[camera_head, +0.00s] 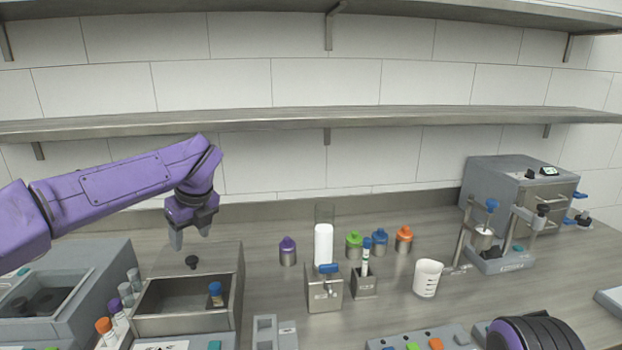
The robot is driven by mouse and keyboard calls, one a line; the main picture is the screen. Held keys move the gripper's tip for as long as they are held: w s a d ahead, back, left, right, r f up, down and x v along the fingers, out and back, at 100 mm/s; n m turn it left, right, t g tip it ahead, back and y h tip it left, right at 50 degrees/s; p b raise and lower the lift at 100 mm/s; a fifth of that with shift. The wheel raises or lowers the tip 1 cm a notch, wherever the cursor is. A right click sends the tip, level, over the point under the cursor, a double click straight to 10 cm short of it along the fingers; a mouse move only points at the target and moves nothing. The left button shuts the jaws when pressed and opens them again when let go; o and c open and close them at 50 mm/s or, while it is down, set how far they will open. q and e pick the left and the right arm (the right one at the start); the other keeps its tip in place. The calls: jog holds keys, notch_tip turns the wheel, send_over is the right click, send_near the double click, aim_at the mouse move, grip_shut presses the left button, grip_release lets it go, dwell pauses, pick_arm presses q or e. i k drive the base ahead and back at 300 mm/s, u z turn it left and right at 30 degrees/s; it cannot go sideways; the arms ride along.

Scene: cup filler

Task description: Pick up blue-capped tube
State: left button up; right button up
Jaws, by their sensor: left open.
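A blue-capped tube (216,295) stands inside an open grey metal bin at the lower left. Its lower part is hidden in the bin. Another slim tube with a blue cap (366,252) stands upright in a small metal holder (364,286) near the middle of the counter. My left gripper (190,238) is open and empty, pointing down above the back of the metal bin (172,325), apart from both tubes. My right gripper does not show.
Purple, green, blue and orange-capped jars (288,252) stand along the back. A white beaker (427,278) stands right of centre. A blue-handled metal dispenser (324,291) stands beside the holder. A grey machine (518,195) fills the back right. A shelf (400,115) crosses above.

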aim_at(215, 289)
jog(key=k, duration=0.9)
